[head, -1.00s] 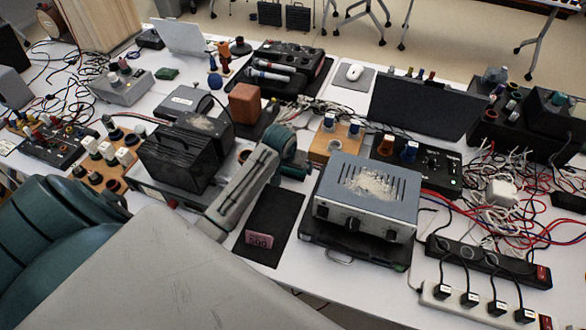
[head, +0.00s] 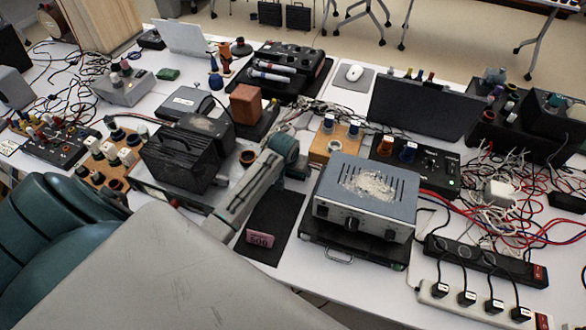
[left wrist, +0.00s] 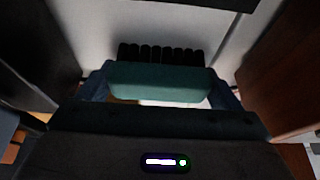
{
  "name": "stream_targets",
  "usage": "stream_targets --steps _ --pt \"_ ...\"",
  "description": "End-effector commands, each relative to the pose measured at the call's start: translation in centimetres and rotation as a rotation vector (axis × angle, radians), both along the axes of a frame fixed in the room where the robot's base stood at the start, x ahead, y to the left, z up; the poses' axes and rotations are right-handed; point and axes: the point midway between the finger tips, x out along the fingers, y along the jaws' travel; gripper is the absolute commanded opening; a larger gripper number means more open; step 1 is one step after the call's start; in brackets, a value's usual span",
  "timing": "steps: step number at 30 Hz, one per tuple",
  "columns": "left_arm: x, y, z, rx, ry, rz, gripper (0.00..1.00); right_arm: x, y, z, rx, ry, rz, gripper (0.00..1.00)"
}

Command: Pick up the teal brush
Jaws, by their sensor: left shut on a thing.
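The teal brush (left wrist: 160,84) shows in the left wrist view, with its teal back toward the camera and a row of black bristles beyond it. My left gripper (left wrist: 158,92) has a blue-grey finger at each end of the brush and is shut on it. A pale surface lies beyond the bristles; I cannot tell how far the brush is from it. In the head view my left arm reaches across the table's middle, and I cannot make out the brush or fingertips there. My right gripper is not in view.
A black handled box (head: 180,158) stands left of my forearm, and a grey-blue instrument (head: 366,197) stands to its right. A reddish-brown block (head: 245,104) is behind. A black mat (head: 285,215) holds a pink tag (head: 259,239). Loose cables (head: 500,205) crowd the right side.

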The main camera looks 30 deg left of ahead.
Motion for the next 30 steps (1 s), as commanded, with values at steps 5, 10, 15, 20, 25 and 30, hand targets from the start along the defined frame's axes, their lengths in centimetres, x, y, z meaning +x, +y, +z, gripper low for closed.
stream_targets --steps 5,10,15,20,25,30 --pt "0.1 0.1 1.2 0.002 -0.004 -0.001 0.63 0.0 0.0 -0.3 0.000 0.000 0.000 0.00" --pt "0.2 0.1 4.5 0.002 -0.006 -0.001 0.63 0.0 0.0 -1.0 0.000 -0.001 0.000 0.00" --pt "0.1 0.1 7.8 0.002 -0.005 0.000 0.63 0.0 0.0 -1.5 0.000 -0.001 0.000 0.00" --pt "0.1 0.0 9.5 0.000 -0.002 0.000 0.63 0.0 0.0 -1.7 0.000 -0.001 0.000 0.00" --pt "0.0 0.0 10.0 0.000 0.001 0.000 0.63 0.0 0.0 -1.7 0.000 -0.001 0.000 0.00" --pt "0.0 0.0 10.0 0.000 0.001 0.000 0.82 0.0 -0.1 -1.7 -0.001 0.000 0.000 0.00"
